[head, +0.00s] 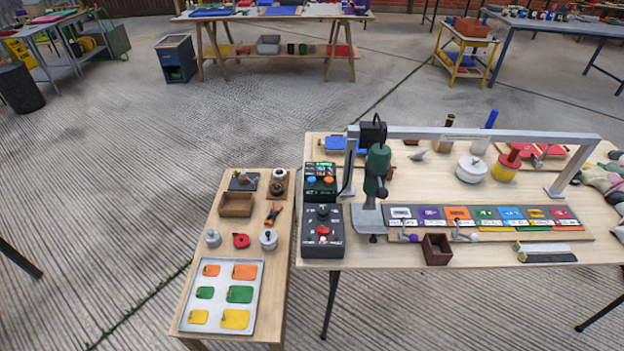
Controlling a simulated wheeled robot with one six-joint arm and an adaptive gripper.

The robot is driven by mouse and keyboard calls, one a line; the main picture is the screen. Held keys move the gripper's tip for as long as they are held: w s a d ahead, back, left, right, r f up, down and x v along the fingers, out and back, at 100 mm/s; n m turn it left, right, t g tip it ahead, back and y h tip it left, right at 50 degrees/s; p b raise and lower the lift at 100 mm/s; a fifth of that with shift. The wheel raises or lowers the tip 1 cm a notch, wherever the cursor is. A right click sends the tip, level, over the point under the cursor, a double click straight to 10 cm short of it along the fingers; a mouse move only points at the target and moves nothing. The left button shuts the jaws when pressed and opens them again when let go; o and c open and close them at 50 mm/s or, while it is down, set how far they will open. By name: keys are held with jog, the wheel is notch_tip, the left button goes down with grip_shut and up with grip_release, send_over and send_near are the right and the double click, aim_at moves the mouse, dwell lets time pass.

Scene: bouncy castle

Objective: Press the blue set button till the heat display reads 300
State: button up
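A dark control box (320,188) stands at the left end of the big wooden worktable. A blue button (311,180) sits on its left side, beside an orange button (328,181). Above them is a small dark display (319,169) with greenish characters, too small to read. Nothing is seen touching the blue button. My gripper is not in view.
A second black box (323,232) with a red button stands just in front. A green-and-black tool (377,165) on a grey stand is close on the right, under a metal frame (480,133). A side table (205,262) with a tray adjoins on the left. Open floor lies further left.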

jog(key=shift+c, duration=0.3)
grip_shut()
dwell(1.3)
